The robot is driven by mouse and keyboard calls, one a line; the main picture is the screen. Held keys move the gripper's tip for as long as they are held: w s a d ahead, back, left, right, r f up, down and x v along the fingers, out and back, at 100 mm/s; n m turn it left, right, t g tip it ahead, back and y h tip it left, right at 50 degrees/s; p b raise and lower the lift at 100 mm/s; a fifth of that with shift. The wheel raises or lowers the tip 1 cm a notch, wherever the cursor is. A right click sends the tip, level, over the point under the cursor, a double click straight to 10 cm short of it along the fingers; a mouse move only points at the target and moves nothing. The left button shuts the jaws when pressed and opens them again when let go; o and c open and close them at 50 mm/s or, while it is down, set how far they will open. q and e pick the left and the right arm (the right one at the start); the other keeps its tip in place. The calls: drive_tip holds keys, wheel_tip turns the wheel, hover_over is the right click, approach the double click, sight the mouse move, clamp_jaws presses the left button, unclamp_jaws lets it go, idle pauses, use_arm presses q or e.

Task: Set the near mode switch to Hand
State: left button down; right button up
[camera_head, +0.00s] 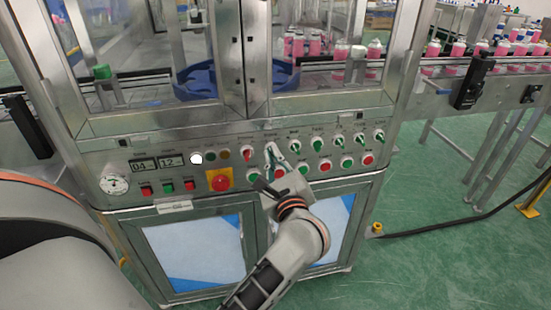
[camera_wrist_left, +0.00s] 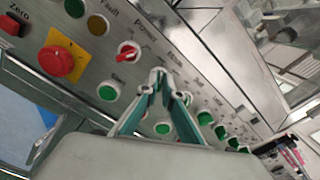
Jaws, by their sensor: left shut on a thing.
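My left gripper (camera_head: 271,153) reaches up to the front control panel (camera_head: 214,157). In the left wrist view its fingertips (camera_wrist_left: 160,82) are closed together just below the Mode label (camera_wrist_left: 175,57). They are shut on the near mode switch, which the fingertips almost wholly hide, so its setting cannot be read. The red Power switch (camera_wrist_left: 127,52) sits just left of the fingertips, apart from them. It also shows in the head view (camera_head: 246,154). My right gripper is not in view.
Green switches (camera_head: 317,145) line the panel to the right, above green and red buttons. Left of the gripper is a red emergency stop (camera_head: 220,182) on a yellow plate. A conveyor with pink bottles (camera_head: 458,50) runs at back right.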

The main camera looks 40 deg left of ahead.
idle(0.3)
use_arm(q)
drive_tip(key=c, duration=2.2)
unclamp_jaws()
wheel_tip(320, 180, up, 10)
